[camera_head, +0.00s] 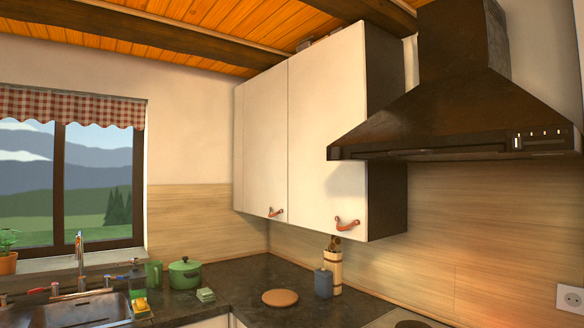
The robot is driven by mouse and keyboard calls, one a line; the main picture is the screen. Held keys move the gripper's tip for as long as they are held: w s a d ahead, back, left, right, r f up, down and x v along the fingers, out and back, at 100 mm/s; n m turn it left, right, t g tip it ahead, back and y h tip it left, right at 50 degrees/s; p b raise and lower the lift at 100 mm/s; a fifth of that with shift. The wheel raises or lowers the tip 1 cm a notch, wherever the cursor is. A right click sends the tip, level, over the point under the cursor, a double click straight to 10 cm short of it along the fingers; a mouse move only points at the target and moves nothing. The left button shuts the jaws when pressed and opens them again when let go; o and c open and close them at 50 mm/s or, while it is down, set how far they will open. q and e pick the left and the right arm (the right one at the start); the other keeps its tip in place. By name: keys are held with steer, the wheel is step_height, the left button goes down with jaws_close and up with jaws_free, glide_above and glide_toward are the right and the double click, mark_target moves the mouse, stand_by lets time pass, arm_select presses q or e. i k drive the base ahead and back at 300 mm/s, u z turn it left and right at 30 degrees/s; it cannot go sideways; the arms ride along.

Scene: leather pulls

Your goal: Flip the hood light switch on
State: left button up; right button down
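The dark range hood (440,118) hangs on the wall at the upper right, above the cooktop. A small control panel (540,138) sits at the right end of its front edge. The panel carries a light-coloured switch (517,142) at its left and a row of small pale marks. The switch is too small to tell which way it is set. Neither of my grippers shows in the head view.
White wall cabinets (325,120) with leather pulls stand left of the hood, doors shut. Below, the dark counter (245,285) holds a green pot (185,273), a round wooden board (280,298), a blue container (323,283) and a wooden utensil holder (333,268). A sink (88,312) is at left. The space before the hood is clear.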

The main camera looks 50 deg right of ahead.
mark_target(335, 151)
steer(key=z, duration=0.35)
steer(key=i, duration=0.95)
steer(key=z, duration=1)
steer(key=i, duration=0.4)
steer(key=z, duration=0.3)
